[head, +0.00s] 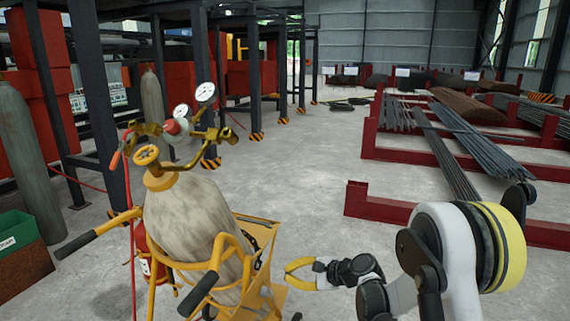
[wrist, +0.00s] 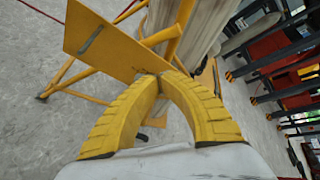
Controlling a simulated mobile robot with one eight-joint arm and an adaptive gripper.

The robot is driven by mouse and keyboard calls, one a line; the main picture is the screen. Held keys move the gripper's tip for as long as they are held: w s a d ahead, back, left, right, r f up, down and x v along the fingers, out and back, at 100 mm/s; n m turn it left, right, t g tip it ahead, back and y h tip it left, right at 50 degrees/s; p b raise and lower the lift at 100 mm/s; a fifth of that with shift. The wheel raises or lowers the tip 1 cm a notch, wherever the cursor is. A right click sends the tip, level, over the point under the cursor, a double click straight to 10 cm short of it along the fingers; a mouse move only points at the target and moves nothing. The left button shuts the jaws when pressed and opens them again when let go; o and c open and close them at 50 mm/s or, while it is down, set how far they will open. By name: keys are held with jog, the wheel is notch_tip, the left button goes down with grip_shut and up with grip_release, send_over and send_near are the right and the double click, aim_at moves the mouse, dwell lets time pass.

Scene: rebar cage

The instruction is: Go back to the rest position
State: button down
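My gripper (head: 289,271) is at the lower middle of the head view, just right of a yellow gas-cylinder cart (head: 262,235). Its two curved yellow fingers meet at the tips in the wrist view (wrist: 159,77). Nothing shows held between them. My white and grey arm reaches in from the right of the head view. In the wrist view, a yellow plate (wrist: 105,48) and tubes of the cart lie just beyond the fingertips. I cannot tell whether the fingertips touch the cart.
A beige gas cylinder (head: 190,215) with gauges stands in the cart. Red racks (head: 385,203) with rebar bundles (head: 475,140) lie at right. Dark steel posts (head: 95,90) and red boxes (head: 40,75) stand at left. The grey floor between (head: 290,175) is clear.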

jog(key=s+d+r+n+h, duration=0.3)
jog(key=s+d+r, duration=0.1)
jog(key=s+r, duration=0.35)
jog(key=s+d+r+n+h, duration=0.2)
jog(key=s+d+r+n, duration=0.2)
jog(key=s+r, duration=0.35)
jog(key=s+d+n+h, duration=0.2)
jog(key=s+d+n, duration=0.1)
jog(key=s, duration=0.6)
jog(key=s+d+n+h, duration=0.3)
jog(key=s+d, duration=0.3)
jog(key=s, duration=0.4)
jog(key=shift+s+d+f+n+t+h, duration=0.2)
jog(key=shift+s+f+n+t+h, duration=0.05)
jog(key=shift+f+n+t+h, duration=0.1)
